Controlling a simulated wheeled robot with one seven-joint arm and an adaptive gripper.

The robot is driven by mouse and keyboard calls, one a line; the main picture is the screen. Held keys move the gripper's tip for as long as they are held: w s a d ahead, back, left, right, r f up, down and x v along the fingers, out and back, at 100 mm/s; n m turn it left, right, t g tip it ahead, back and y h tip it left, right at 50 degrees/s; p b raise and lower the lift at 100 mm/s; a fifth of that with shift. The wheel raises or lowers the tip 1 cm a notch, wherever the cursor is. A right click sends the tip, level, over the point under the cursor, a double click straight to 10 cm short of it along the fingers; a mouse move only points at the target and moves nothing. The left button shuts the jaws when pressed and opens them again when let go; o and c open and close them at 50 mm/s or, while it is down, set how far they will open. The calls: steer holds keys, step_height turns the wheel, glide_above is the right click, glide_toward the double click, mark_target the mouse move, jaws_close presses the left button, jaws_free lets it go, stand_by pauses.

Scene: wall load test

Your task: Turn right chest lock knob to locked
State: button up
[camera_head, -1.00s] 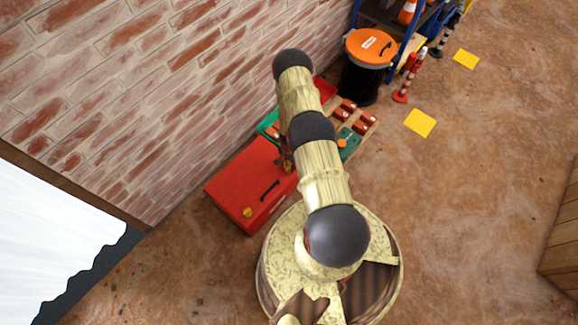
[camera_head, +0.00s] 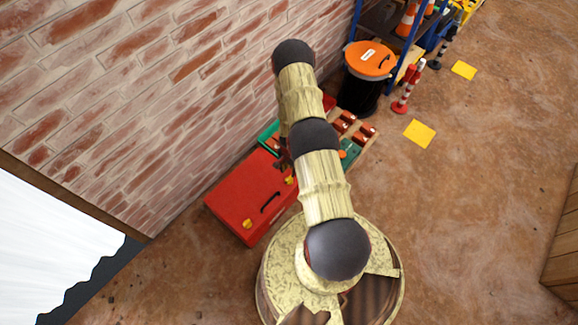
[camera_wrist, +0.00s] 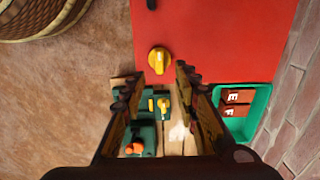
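The red chest (camera_head: 238,196) stands against the brick wall, with a black handle (camera_head: 270,201) on its face. One yellow knob (camera_head: 247,223) is near its lower left corner. The right yellow knob (camera_head: 290,180) shows beside my arm. In the wrist view, a yellow knob (camera_wrist: 159,60) sits on the red chest face (camera_wrist: 220,35), just beyond my fingertips. My gripper (camera_wrist: 157,78) is open and empty, its fingers to either side of the line to that knob, with no visible contact. In the head view the gripper is mostly hidden by my arm.
A green panel with small yellow knobs and an orange button (camera_wrist: 133,148) lies below my fingers on a wooden board. A green tray (camera_wrist: 262,95) with brown lettered blocks is at right. A black bin with an orange lid (camera_head: 370,60) stands farther off.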

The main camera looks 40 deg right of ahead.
steer(key=shift+r, duration=2.3)
